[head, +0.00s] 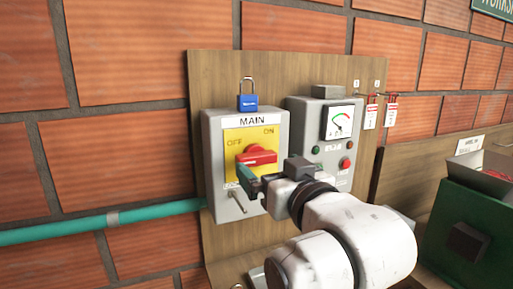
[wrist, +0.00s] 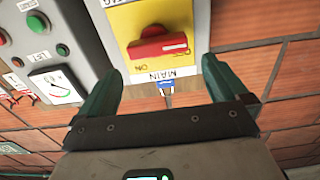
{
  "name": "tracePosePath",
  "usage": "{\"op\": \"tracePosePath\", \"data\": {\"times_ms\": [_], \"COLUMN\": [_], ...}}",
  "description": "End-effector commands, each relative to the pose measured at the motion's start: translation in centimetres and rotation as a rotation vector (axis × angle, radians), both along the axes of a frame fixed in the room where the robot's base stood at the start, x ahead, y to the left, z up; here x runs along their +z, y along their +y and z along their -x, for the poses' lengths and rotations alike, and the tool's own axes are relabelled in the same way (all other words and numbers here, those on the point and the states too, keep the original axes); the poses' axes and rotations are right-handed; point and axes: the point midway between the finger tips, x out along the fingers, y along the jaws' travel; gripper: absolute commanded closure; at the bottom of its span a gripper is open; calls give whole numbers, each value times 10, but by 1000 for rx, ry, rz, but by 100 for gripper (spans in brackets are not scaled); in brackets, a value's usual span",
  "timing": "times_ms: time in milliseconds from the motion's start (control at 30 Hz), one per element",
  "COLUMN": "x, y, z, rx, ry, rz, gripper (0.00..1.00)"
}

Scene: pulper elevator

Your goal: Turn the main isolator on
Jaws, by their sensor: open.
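The main isolator is a grey box (head: 214,160) with a yellow plate marked OFF at left and ON at right, under a MAIN label. Its red handle (head: 258,155) lies roughly horizontal on the plate; I cannot tell which mark it is set to. In the wrist view the red handle (wrist: 160,48) shows beyond the fingertips, between the two fingers. My gripper (head: 252,182) has teal fingers and is open and empty, in front of the lower part of the plate. In the wrist view my gripper (wrist: 160,66) shows both fingers wide apart, with no visible contact with the handle.
A blue padlock (head: 247,102) is just above the isolator. A grey control box (head: 318,112) with a dial and buttons is close on the right, with red-and-white tags (head: 391,114) beyond it. A teal pipe (head: 60,231) runs left. A green container (head: 470,225) stands at right.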

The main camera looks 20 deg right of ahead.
Motion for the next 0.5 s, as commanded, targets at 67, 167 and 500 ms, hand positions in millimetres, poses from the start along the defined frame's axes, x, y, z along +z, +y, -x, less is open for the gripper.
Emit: {"op": "tracePosePath", "data": {"times_ms": [67,167,500], "x": [0,0,-1], "y": [0,-1,0], "z": [-16,-31,-56], "rx": [-1,-1,-1], "ry": [4,4,1], "rz": [0,0,0], "gripper": [0,0,0]}}
